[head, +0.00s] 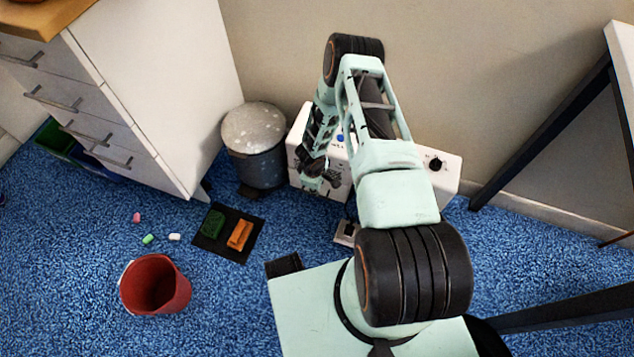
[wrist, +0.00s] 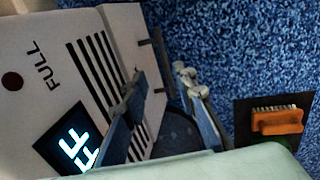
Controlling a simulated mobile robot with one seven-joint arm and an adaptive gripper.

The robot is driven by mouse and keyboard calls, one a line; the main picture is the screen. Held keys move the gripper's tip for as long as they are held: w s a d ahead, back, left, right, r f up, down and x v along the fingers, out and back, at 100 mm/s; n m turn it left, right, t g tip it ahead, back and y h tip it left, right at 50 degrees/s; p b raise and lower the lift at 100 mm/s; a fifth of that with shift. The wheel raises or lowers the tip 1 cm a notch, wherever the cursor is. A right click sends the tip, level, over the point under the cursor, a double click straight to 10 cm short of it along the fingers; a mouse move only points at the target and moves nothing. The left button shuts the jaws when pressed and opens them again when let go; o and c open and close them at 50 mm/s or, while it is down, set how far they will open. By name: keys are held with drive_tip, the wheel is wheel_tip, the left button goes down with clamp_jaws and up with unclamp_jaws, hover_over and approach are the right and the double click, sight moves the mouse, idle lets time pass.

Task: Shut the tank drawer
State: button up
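The white machine (head: 300,150) stands on the floor against the wall, partly hidden behind my arm. In the wrist view its white casing (wrist: 35,35) shows a dark red FULL lamp, a lit display and black vent slots. A small pale part with a dark inside (head: 345,233) sits low in front of it, half hidden by my arm; it looks like the tank drawer standing out. My gripper (head: 318,182) is in front of the machine's left part. In the wrist view my gripper (wrist: 162,97) has its fingers apart, with nothing seen held between them.
A grey pedal bin (head: 257,160) stands left of the machine, beside a white drawer cabinet (head: 150,80). A black mat (head: 210,243) holds a green item and an orange brush (head: 240,235). A red bucket (head: 155,285) and small blocks are on the blue carpet. Table legs stand right.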

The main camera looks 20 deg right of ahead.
drive_tip(key=shift+s+a+r, duration=0.1)
drive_tip(key=shift+s+r, duration=0.05)
drive_tip(key=shift+r, duration=0.6)
drive_tip(key=shift+s+a+r, duration=0.1)
drive_tip(key=shift+r, duration=0.65)
drive_tip(key=shift+d, duration=0.1)
